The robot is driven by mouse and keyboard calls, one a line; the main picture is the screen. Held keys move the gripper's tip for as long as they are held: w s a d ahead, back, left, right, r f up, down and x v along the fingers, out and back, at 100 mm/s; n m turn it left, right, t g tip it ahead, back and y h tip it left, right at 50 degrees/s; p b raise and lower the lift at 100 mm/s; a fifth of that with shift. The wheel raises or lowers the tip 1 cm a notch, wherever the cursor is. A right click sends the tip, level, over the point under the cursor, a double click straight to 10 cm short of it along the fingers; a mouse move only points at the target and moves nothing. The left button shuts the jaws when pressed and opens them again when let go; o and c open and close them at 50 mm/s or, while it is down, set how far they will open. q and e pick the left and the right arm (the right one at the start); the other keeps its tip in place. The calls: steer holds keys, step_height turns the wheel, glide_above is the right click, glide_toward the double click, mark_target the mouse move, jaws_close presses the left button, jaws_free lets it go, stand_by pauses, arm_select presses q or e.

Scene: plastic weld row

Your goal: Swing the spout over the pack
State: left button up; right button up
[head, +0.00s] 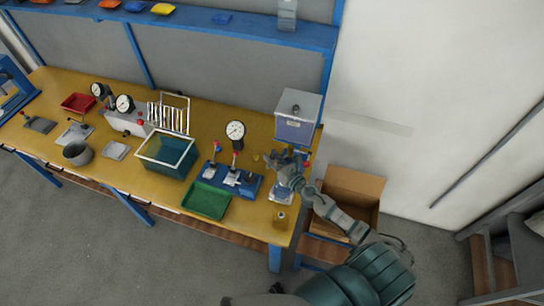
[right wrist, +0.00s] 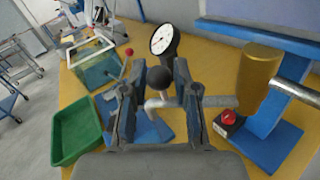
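My right gripper (head: 280,163) is over the right end of the yellow bench. In the right wrist view its two fingers (right wrist: 160,68) stand apart, with a black ball knob (right wrist: 161,79) between them and small gaps on either side. A grey tube (right wrist: 218,101), possibly the spout, runs sideways just below the knob, partly hidden by the fingers. A blue stand (right wrist: 272,105) with a brass cylinder (right wrist: 260,70) and a red button (right wrist: 229,117) is to the right. I cannot single out the pack for sure. My left gripper is not in view.
A dial gauge (head: 236,130) stands behind the blue fixture (head: 233,181). A green tray (head: 206,200) and a teal bin (head: 165,165) are to the left. A pale box (head: 298,118) stands at the back right. A cardboard box (head: 355,184) is beyond the bench's right end.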

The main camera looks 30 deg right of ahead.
steer(key=shift+o, duration=0.9)
steer(key=shift+w+d, duration=0.1)
steer(key=s+d, duration=0.1)
steer(key=s, duration=1.1)
steer(key=shift+d, duration=0.25)
